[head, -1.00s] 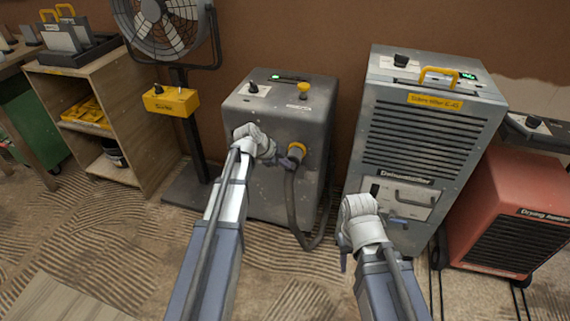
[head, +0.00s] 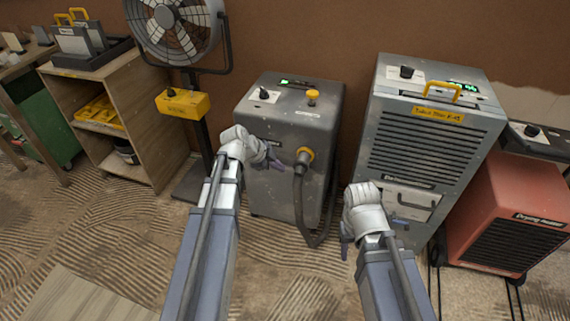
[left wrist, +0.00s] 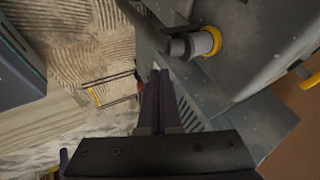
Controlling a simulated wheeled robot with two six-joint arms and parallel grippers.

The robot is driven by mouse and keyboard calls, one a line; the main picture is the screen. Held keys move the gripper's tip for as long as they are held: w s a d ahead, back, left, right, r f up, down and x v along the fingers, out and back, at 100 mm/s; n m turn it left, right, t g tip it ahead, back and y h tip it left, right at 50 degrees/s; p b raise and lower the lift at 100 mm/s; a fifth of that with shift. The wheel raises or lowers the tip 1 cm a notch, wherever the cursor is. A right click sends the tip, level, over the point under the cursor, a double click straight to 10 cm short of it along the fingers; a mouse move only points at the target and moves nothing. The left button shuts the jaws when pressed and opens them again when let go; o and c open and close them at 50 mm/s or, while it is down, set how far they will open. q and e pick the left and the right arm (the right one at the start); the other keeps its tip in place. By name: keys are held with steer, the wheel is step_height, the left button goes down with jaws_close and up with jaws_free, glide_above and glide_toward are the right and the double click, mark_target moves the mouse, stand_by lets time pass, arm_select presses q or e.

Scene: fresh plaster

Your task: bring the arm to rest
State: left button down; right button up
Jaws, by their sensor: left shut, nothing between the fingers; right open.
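My left gripper (head: 279,165) is in front of the dark grey machine, just left of its yellow-ringed hose port (head: 304,155). In the left wrist view its fingers (left wrist: 160,80) are together with nothing between them. The port with its hose shows there above and to the right of the fingertips, apart from them. My right gripper (head: 345,246) is low in front of the grey dehumidifier (head: 425,145); its fingers are small in the head view, and it holds nothing that I can see.
The grey machine (head: 270,185) has a dark hose (head: 299,205) hanging down its front. A fan on a stand (head: 172,30) and a wooden shelf (head: 150,135) stand left. A red drying heater (head: 510,205) stands right. The combed floor (head: 110,235) in front is open.

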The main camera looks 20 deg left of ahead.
arm_select(q)
steer(key=shift+s+a+r, duration=0.1)
steer(key=s+d+r+n+g+y+p, duration=0.3)
steer(key=s+d+r+n+p, duration=0.3)
steer(key=s+r+p, duration=0.3)
steer(key=s+d+r+n+g+y+p, duration=0.3)
steer(key=s+d+r+n+p, duration=0.4)
steer(key=s+p, duration=0.5)
step_height(320, 180, up, 2)
steer(key=shift+d+r+p, duration=0.1)
steer(key=shift+d+p, duration=0.6)
steer(key=shift+d, duration=0.3)
